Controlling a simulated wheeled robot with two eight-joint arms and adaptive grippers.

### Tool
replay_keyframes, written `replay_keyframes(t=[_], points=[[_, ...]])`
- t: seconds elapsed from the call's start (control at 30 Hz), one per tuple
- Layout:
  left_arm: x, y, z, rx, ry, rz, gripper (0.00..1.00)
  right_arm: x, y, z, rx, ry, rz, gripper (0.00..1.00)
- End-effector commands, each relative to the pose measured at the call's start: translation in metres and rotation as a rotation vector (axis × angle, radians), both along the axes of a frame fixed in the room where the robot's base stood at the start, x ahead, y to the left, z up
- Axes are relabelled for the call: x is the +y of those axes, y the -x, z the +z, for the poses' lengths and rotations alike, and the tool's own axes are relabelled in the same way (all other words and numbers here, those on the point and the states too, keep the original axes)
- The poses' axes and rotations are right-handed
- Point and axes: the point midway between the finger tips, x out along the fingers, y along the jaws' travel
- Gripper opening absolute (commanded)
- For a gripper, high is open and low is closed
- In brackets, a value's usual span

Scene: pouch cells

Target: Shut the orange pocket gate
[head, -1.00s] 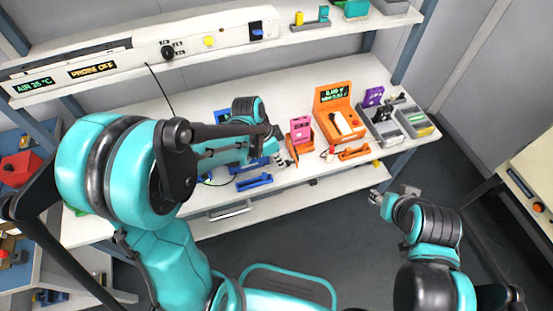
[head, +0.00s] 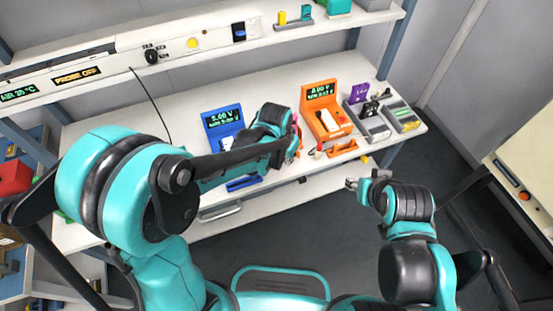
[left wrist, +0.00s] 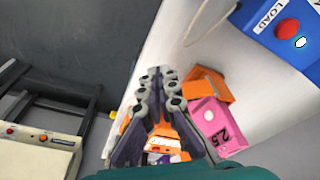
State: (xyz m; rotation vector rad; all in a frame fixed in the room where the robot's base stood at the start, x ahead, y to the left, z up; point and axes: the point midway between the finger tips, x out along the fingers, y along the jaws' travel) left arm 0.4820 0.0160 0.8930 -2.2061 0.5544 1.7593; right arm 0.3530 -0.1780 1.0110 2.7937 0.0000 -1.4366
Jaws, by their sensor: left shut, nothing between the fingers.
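The orange station (head: 323,98) stands on the bench with a lit display and a pale cell (head: 331,121) in its pocket. A low orange bar (head: 343,148), apparently the gate, lies at its front near the bench edge; its exact position is hard to tell. My left gripper (head: 296,140) is shut and empty, just left of the orange station, above the bench. It also shows shut in the left wrist view (left wrist: 158,82), with orange parts partly hidden behind its fingers. My right gripper (head: 352,184) is off the bench's front edge, too small to judge.
A pink block (left wrist: 213,122) marked 2.5 and an orange block (left wrist: 205,84) sit close beside the left fingers. The blue station (head: 223,120) is left of my left gripper. A purple block (head: 358,92) and grey trays (head: 402,117) stand to the right.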

Motion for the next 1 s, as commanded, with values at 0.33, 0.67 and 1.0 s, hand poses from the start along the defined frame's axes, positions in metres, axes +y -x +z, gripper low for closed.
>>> replay_keyframes(t=[0.33, 0.67, 1.0], points=[[-0.028, -0.018, -0.001, 0.020, -0.041, 0.321, 0.00, 0.000, 0.000, 0.000, 0.000, 0.000, 0.000, 0.43], [-0.046, -0.041, -0.002, 0.040, -0.079, 0.629, 0.00, 0.000, 0.000, 0.001, 0.000, 0.000, 0.000, 0.43], [-0.054, -0.062, -0.004, 0.055, -0.109, 0.874, 0.00, 0.000, 0.000, 0.002, 0.000, 0.000, 0.000, 0.43]])
